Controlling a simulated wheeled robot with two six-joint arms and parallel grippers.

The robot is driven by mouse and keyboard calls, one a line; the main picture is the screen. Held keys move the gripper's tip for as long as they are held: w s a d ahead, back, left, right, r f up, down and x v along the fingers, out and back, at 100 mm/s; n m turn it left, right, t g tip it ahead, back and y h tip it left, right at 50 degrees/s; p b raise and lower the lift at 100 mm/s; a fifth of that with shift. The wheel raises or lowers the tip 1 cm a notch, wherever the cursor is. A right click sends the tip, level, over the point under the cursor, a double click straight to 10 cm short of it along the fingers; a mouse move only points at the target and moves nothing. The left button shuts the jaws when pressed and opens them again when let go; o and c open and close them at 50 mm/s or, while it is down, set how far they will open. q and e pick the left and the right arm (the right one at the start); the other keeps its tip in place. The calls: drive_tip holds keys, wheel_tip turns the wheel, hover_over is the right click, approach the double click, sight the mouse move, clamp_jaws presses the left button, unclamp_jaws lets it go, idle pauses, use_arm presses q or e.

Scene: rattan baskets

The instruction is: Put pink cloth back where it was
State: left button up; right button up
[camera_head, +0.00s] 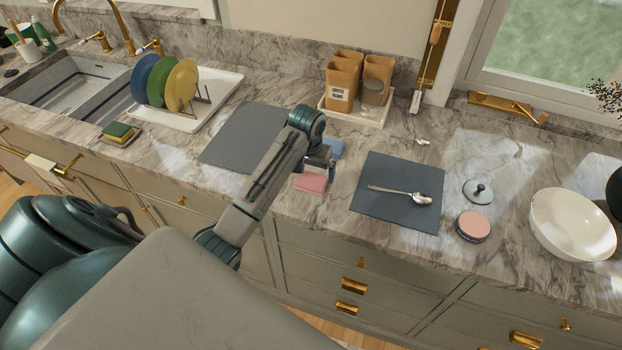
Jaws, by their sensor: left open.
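The pink cloth (311,182) lies on the marble counter near its front edge, between two dark grey mats. A blue cloth (333,147) lies just behind it, partly hidden by my gripper. My left gripper (321,166) is open and is seen over the two cloths, near the pink one's back edge. I cannot tell whether it touches either cloth. Nothing shows in its jaws. My right gripper is not in view.
The left mat (240,135) is partly behind my arm. The right mat (384,212) holds a spoon (405,194). A pink-topped tin (473,226), a lid (478,191) and a white bowl (572,224) stand to the right. A dish rack with plates (181,85) and canisters (343,80) stand behind.

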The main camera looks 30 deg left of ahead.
sight(310, 183)
use_arm(q)
drive_tip(key=r, duration=0.4)
drive_tip(key=shift+s+r+b, duration=0.2)
drive_tip(key=shift+r+b, duration=0.05)
drive_tip(key=shift+b, duration=0.1)
drive_tip(key=r+p, duration=0.2)
drive_tip(key=r, duration=0.1)
drive_tip(key=shift+s+d+r+p, duration=0.1)
drive_tip(key=shift+s+r+p, duration=0.2)
drive_tip(key=shift+r+p, duration=0.1)
drive_tip(key=shift+f, duration=0.1)
